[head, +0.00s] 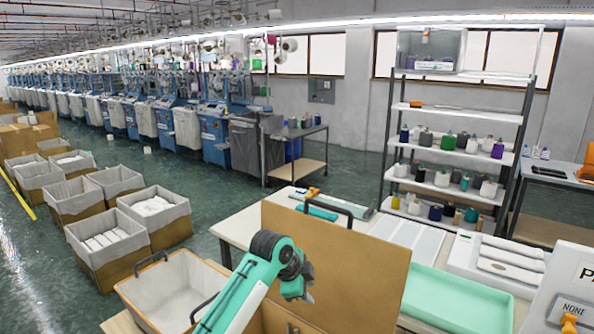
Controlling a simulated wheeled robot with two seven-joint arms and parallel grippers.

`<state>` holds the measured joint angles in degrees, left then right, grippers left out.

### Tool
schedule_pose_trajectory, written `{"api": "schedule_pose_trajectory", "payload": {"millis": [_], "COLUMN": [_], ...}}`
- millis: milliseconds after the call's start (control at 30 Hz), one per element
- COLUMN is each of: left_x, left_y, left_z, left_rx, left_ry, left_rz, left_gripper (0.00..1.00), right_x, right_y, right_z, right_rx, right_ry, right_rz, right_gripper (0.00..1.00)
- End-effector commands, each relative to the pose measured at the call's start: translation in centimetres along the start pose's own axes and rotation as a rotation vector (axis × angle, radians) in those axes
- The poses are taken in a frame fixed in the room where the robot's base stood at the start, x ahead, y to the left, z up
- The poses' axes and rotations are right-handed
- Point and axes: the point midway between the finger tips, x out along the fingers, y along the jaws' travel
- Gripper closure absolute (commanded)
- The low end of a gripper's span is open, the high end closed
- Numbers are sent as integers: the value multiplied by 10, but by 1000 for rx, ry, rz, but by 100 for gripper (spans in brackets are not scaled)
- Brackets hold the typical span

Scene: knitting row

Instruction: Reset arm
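My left arm, teal with dark joints, rises from the bottom edge in the head view. Its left gripper (304,292) is small and dark at the arm's end, in front of a large brown cardboard panel (345,262). Its fingers are too small and dark to tell whether they are open or shut, and I see nothing clearly held. Whether the gripper touches the panel I cannot tell. My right arm and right gripper are not in view.
A lined tote (175,283) with dark handles stands left of my arm. A mint tray (458,300) and a white tray (410,236) lie on the table to the right. A shelf rack (455,145) stands behind. Lined boxes (108,238) fill the left floor.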

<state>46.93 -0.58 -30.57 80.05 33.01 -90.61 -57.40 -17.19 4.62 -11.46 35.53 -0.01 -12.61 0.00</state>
Motion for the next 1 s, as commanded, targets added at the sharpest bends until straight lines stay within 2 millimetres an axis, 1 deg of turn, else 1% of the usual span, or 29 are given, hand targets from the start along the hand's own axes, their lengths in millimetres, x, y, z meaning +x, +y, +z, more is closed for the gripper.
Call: {"api": "schedule_pose_trajectory", "payload": {"millis": [33, 167, 200, 267, 300, 467, 633, 767, 800, 867, 900, 1000], "left_x": [10, 27, 31, 36, 39, 44, 38, 28, 23, 15, 8, -9], "left_y": [20, 63, 77, 98, 112, 170, 233, 281, 296, 318, 332, 367], "left_z": [11, 36, 43, 55, 63, 95, 128, 153, 160, 170, 177, 193], "left_rx": [-50, -189, -233, -300, -345, -525, -717, -862, -906, -970, -1013, -1114], "left_ry": [4, 4, 4, 0, -4, -28, -67, -109, -123, -145, -162, -204], "left_rz": [6, 6, 6, 5, 3, -7, -27, -48, -57, -70, -81, -108], "left_gripper": [67, 67, 67, 67, 67, 67, 67, 67, 67, 67, 67, 67], "right_x": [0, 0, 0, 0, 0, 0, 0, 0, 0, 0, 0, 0], "right_y": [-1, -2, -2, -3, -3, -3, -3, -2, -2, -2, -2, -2], "right_z": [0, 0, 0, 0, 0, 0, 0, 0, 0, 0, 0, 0], "right_rx": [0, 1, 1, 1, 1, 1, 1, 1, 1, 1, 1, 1], "right_ry": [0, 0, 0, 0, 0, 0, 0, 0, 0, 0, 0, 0], "right_rz": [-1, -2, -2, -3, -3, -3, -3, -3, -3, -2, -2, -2], "right_gripper": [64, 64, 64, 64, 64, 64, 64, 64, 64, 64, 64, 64]}}
